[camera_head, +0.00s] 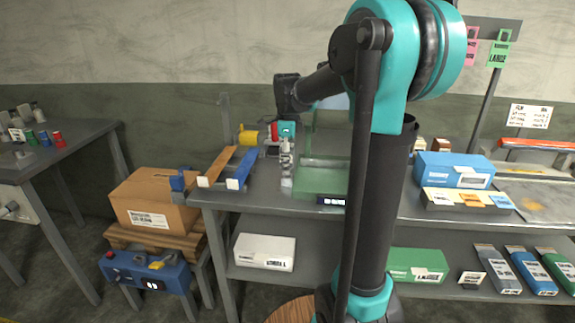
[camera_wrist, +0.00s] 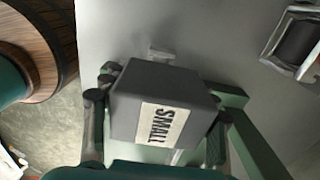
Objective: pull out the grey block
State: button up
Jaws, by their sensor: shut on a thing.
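In the head view my gripper (camera_head: 287,165) is small and hangs over the front part of the table, beside a green see-through tray (camera_head: 320,180). I cannot make out the block clearly there. In the wrist view a green bar (camera_wrist: 252,145) lies just right of the block, and I cannot tell whether they touch.
The grey table (camera_head: 265,200) also holds orange and blue rails (camera_head: 240,168) at the left and a blue box (camera_head: 452,168) at the right. A lower shelf holds a white box (camera_head: 264,252). A round wooden top (camera_wrist: 50,30) shows at the wrist view's left.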

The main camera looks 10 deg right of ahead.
aim_at(292, 144)
jog(key=shift+r, duration=0.35)
jog(key=shift+r, duration=0.15)
jog(key=shift+r, duration=1.4)
